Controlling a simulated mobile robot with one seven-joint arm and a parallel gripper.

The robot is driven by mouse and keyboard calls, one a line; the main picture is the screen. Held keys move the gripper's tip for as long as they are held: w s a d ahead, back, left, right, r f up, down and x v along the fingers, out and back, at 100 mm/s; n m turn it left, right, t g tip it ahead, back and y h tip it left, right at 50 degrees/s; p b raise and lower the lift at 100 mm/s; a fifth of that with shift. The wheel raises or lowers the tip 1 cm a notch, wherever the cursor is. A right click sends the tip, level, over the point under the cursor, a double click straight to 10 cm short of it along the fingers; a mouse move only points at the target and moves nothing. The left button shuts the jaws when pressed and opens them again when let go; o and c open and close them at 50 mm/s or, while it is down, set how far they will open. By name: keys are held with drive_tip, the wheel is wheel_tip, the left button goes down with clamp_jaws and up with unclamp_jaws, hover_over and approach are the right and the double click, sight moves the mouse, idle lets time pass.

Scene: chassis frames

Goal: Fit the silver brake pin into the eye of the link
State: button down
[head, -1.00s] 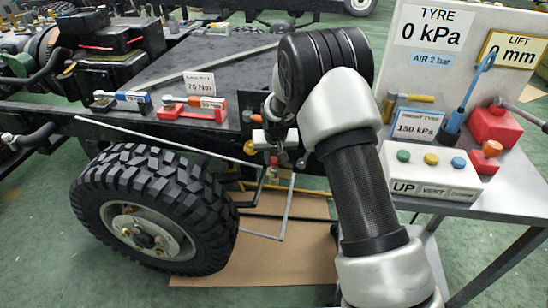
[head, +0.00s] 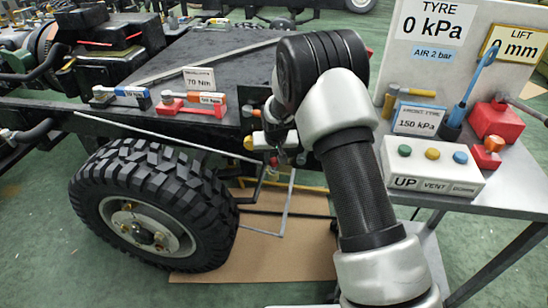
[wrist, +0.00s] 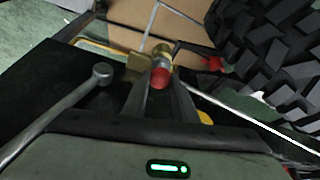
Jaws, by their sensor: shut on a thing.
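My gripper (wrist: 160,88) is shut on a small piece with a red end, which I take to be the brake pin (wrist: 158,78). Its shank points away from the camera, and a brass-silver part (wrist: 163,54) shows beyond the red end. In the head view my gripper (head: 284,154) is small, beside the chassis rail and right of the wheel. A tan-brass block (wrist: 138,61) lies just left of the pin in the wrist view; I cannot tell whether it is the link or whether the pin touches it. The eye cannot be made out.
The knobbly tyre (head: 150,205) stands close on the left; its tread also fills the wrist view's upper right (wrist: 270,50). A round-headed grey bar (wrist: 60,108) lies left of my fingers. The metal trolley (head: 500,205) with the button box (head: 430,168) is on the right.

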drive_tip(key=shift+f, duration=0.35)
drive_tip(key=c, duration=1.4)
unclamp_jaws()
drive_tip(key=shift+o, duration=0.2)
drive_tip(key=p+v, duration=0.4)
drive_tip(key=v, duration=1.3)
drive_tip(key=shift+r, duration=0.25)
